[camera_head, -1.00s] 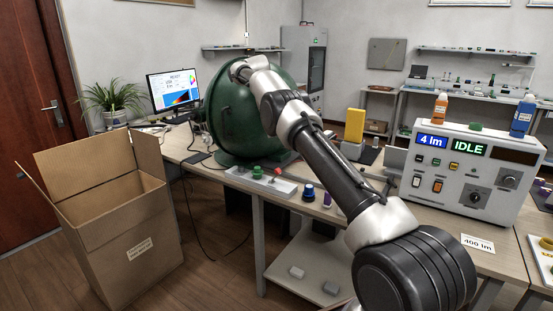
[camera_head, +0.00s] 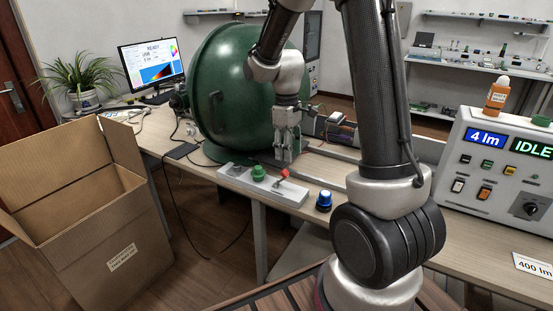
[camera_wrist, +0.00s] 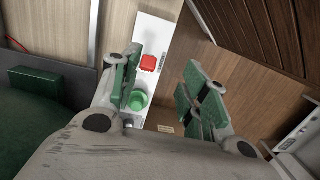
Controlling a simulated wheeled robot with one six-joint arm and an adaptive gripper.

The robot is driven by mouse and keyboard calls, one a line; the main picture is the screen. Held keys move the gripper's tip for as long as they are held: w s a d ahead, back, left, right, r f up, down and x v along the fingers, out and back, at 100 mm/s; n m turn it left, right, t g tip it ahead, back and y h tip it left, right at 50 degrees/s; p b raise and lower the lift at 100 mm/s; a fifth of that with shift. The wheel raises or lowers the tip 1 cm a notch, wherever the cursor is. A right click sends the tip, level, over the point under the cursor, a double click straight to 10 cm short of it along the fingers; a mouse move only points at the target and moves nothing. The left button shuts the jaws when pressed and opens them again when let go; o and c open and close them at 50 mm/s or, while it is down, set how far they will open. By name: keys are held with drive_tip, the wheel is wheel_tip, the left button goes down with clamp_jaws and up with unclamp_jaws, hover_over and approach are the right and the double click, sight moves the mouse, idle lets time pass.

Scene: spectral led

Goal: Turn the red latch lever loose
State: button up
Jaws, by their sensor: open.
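The red latch lever (camera_head: 282,175) stands at the right part of a white base plate (camera_head: 262,185) on the table edge. A green knob (camera_head: 258,173) sits left of it on the same plate. My gripper (camera_head: 287,155) points down above the plate, close to the red lever and apart from it as far as I can tell. In the wrist view the open fingers (camera_wrist: 155,90) frame the plate, with the red lever cap (camera_wrist: 149,63) beyond them and the green knob (camera_wrist: 138,99) nearer, partly behind the left finger.
The large green sphere (camera_head: 222,95) stands just behind the plate. A blue-capped knob (camera_head: 324,200) stands right of the plate. An open cardboard box (camera_head: 95,215) is at the left, and a control panel (camera_head: 500,165) reading 4 lm and IDLE is at the right.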

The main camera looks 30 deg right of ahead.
sight(284, 170)
drive_tip(key=shift+w+a+f+t, duration=0.15)
drive_tip(key=shift+w+t, duration=0.1)
drive_tip(key=shift+w, duration=0.2)
drive_tip(key=shift+w+d+f+t, duration=0.15)
drive_tip(key=shift+w+t, duration=0.1)
drive_tip(key=shift+w, duration=0.15)
wheel_tip(284, 170, down, 8)
drive_tip(key=shift+w+a+r, duration=0.1)
drive_tip(key=shift+r, duration=0.15)
clamp_jaws()
